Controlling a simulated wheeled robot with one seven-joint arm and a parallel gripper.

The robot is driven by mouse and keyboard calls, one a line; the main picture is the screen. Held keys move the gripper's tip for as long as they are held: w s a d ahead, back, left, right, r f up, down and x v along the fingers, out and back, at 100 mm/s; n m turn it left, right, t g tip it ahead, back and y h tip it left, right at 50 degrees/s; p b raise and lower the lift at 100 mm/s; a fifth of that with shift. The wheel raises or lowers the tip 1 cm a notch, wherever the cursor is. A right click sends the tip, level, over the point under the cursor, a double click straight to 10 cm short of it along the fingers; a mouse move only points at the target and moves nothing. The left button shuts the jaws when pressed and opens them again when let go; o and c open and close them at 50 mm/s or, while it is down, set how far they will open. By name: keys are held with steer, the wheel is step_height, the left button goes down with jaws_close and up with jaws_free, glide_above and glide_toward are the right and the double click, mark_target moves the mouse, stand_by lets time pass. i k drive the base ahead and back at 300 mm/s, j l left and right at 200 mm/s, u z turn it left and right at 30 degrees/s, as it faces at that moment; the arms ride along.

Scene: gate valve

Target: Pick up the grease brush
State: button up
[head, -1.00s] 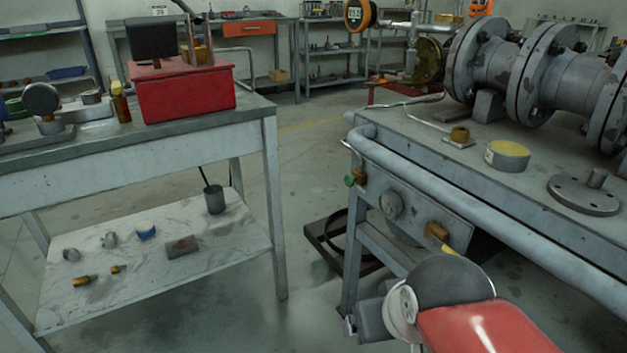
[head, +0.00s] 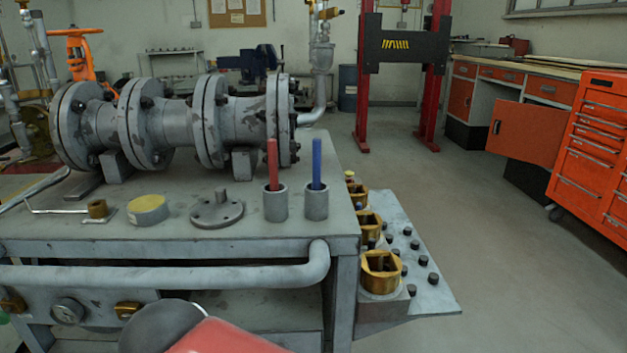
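Two upright handles stand in grey cups on the workbench (head: 250,240) in the head view. A red handle (head: 272,160) rises from the left cup (head: 276,205), and a blue handle (head: 316,160) rises from the right cup (head: 316,204). The lower ends are hidden inside the cups, so I cannot tell which, if either, is the grease brush. A low round tin with a yellow top (head: 148,208) sits to their left. My gripper is not in view; only part of my red and dark arm shows at the bottom edge.
A flanged pipe assembly (head: 172,120) lies along the back of the bench. A round flange plate (head: 216,211) lies before it. Brass fittings (head: 381,272) stand on a side shelf (head: 428,285). A pipe rail (head: 170,276) runs along the front. Floor is clear at right.

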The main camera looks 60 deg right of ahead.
mark_target(272, 145)
steer(key=k+z, duration=0.1)
steer(key=z, duration=0.8)
steer(key=k+z, duration=0.15)
steer(key=z, duration=0.3)
